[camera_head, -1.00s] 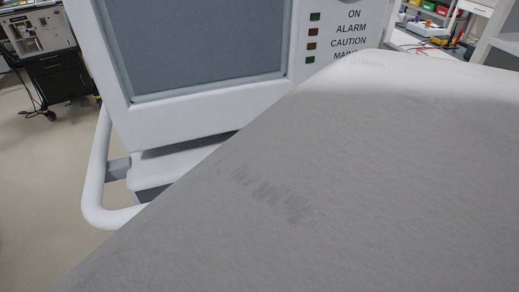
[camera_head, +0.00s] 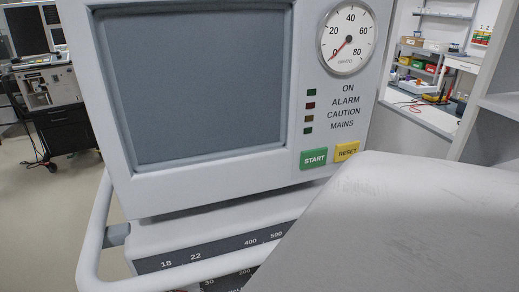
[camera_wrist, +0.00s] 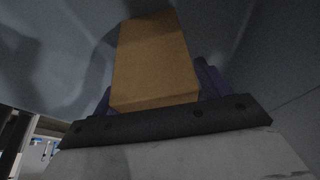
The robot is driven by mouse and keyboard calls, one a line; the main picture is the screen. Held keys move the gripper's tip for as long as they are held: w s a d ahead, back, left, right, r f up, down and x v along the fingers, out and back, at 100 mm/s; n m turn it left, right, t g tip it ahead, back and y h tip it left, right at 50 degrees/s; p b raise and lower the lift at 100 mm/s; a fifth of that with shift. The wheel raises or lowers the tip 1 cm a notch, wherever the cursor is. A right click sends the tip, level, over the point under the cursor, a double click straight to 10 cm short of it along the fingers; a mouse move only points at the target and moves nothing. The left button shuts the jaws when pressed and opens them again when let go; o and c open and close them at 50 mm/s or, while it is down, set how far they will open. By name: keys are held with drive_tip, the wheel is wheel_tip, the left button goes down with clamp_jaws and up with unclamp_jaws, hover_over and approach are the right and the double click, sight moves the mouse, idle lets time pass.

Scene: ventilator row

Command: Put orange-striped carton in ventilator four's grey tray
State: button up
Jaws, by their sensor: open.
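In the wrist view a plain orange-brown carton (camera_wrist: 155,62) stands out ahead of my gripper (camera_wrist: 156,88), its near end between the two dark purple fingers. The fingers are open, one on each side of it; the view is too dim to tell whether either touches it. No stripe shows on the faces in view. Grey-blue surfaces (camera_wrist: 60,60) surround the carton; I cannot tell whether they are a tray. In the head view a white ventilator (camera_head: 165,185) fills the middle; its number is not in view. My gripper and the carton are not visible there.
The ventilator has a dark screen (camera_head: 195,85), a round gauge (camera_head: 347,40), a green START button (camera_head: 313,158) and a white side rail (camera_head: 92,235). My pale arm covers the lower right. Shelves (camera_head: 440,45) stand at the back right, a dark cart (camera_head: 58,118) at the left.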

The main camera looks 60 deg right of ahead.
drive_tip(key=shift+r, duration=0.1)
drive_tip(key=shift+r, duration=0.2)
drive_tip(key=w+a, duration=0.2)
drive_tip(key=a, duration=0.1)
drive_tip(key=w+a+b, duration=0.1)
drive_tip(key=w+a, duration=0.4)
drive_tip(key=a, duration=0.2)
drive_tip(key=shift+w+r, duration=0.25)
drive_tip(key=shift+r, duration=0.15)
drive_tip(key=shift+w+d, duration=0.1)
